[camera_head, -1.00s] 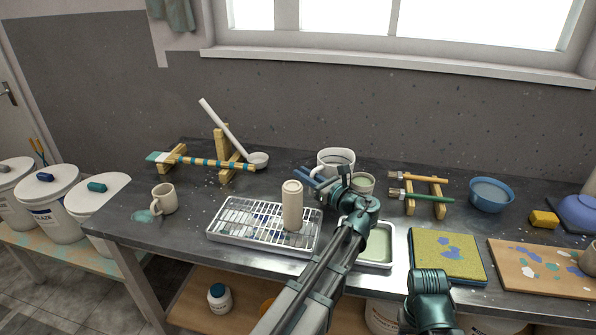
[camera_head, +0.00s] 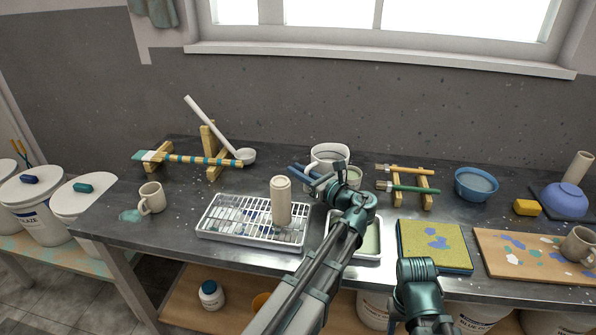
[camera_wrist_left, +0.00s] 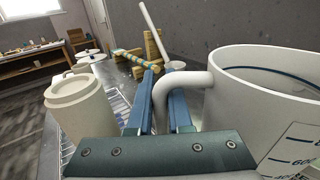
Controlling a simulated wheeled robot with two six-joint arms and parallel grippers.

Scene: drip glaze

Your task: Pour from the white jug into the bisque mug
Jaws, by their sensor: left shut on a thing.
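The white jug (camera_head: 330,153) stands upright at the back middle of the table, its handle toward the left. My left gripper (camera_head: 309,178) is shut on that handle. In the left wrist view the blue fingers (camera_wrist_left: 163,112) close around the handle (camera_wrist_left: 172,88), and the jug wall (camera_wrist_left: 262,85) fills the right side. I cannot tell whether the jug touches the table. A pale beige mug (camera_head: 152,198) stands at the table's left end. A browner mug (camera_head: 578,243) stands at the far right. My right gripper is out of view; only part of its arm shows at the bottom.
A wire rack tray (camera_head: 215,228) with a cream lidded cylinder (camera_head: 281,201) lies in front of the jug. A small pot (camera_head: 354,178) is close to the jug's right. A wooden brush rest (camera_head: 427,197) and blue bowl (camera_head: 476,184) are further right. A ladle (camera_head: 212,125) leans behind left.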

